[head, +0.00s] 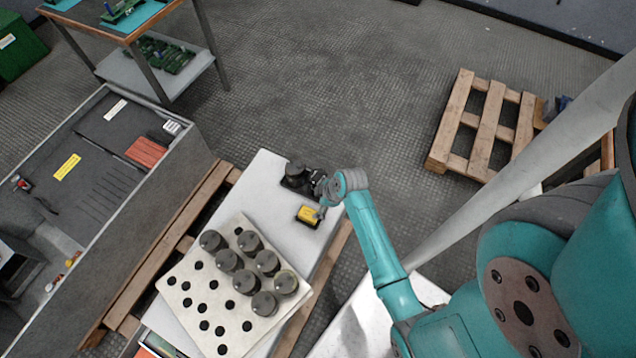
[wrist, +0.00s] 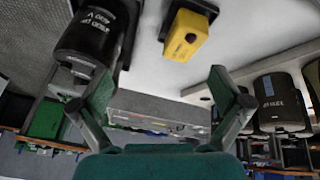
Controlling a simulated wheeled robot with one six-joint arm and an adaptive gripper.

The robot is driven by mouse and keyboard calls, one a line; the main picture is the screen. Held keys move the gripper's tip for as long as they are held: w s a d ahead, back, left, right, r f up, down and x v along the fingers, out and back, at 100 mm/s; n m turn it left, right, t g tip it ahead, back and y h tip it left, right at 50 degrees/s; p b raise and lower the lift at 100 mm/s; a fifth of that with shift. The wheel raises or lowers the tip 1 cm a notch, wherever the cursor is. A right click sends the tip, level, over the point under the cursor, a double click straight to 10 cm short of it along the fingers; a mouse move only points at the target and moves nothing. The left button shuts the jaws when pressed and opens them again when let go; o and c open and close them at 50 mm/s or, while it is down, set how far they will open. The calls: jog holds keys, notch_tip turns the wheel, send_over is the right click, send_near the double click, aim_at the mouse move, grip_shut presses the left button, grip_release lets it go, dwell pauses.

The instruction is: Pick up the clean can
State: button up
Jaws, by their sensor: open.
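A lone dark can (head: 297,169) stands at the far end of the white bench top, on or against a black base. In the wrist view a black can with white lettering (wrist: 93,35), apparently this one, is at the upper left, beyond my left-hand finger. My gripper (head: 319,187) is just right of the lone can in the head view. In the wrist view my gripper (wrist: 162,100) is open, with nothing held between its fingers. Several grey-topped cans (head: 249,241) stand in the perforated board. Which can is the clean one is not marked clearly.
A yellow device (head: 308,214) sits close below my gripper, and also shows in the wrist view (wrist: 185,36). The white perforated board (head: 190,318) has several empty holes. A grey cabinet (head: 75,240) is at left, a wooden pallet (head: 487,122) at right.

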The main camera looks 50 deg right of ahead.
aim_at(319, 176)
jog(key=w+d+r+n+g+y, duration=0.1)
jog(key=w+d+r+n, duration=0.15)
jog(key=d, duration=0.25)
jog(key=w+d+r+n+g+y, duration=0.1)
jog(key=w+d+r, duration=0.15)
jog(key=d, duration=0.35)
jog(key=shift+m, duration=0.25)
jog(key=x, duration=0.5)
jog(key=shift+s+a+f, duration=0.15)
jog(key=shift+s+a, duration=0.15)
jog(key=shift+a, duration=0.05)
jog(key=shift+a+x, duration=0.25)
jog(key=shift+x, duration=1.05)
jog(key=shift+a+x, duration=0.25)
jog(key=shift+x, duration=1.05)
jog(key=shift+c, duration=0.3)
jog(key=shift+w, duration=0.1)
jog(key=c, duration=1.7)
jog(key=shift+o, duration=0.2)
jog(key=shift+r, duration=5.2)
